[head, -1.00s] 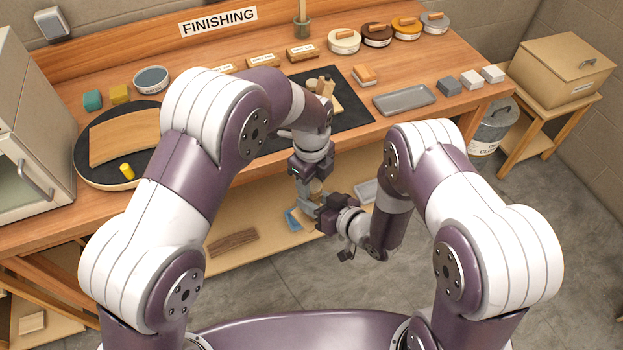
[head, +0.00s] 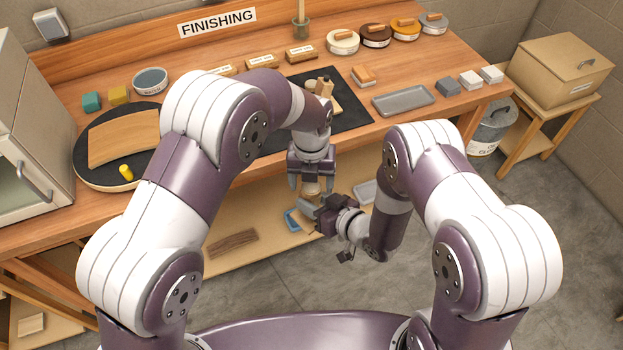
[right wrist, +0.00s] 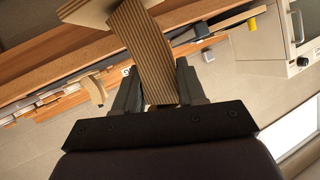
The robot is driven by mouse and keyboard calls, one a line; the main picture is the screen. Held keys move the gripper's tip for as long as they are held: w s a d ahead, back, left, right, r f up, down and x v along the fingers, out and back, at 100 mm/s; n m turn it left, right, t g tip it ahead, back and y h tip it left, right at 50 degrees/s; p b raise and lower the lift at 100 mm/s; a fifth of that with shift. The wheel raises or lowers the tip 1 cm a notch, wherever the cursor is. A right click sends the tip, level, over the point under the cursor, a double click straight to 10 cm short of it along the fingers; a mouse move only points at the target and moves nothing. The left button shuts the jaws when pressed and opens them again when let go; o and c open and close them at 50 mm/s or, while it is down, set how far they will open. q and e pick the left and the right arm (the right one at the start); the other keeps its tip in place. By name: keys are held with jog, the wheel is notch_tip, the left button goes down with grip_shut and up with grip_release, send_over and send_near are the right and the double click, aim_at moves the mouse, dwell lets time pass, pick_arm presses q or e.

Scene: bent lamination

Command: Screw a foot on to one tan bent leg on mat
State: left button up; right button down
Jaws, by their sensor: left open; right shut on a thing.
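My right gripper (right wrist: 157,85) is shut on a striped laminated tan bent leg (right wrist: 146,50) in the right wrist view, with a flat pale piece (right wrist: 88,10) at the leg's far end. In the head view the right gripper (head: 311,212) is in front of the bench, below my left gripper (head: 311,188). The left gripper points down and is open, its fingers on either side of a small tan piece; I cannot tell whether this is the foot. More tan parts (head: 325,87) stand on the dark mat (head: 352,113), partly hidden by my left arm.
A grey tray (head: 404,99) and small blocks (head: 470,79) lie right of the mat. A round black board (head: 85,165) carries a curved tan panel (head: 125,137) at left. A lower shelf (head: 265,235) holds a dark wood piece.

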pick_arm(q)
jog(key=shift+r, duration=2.25)
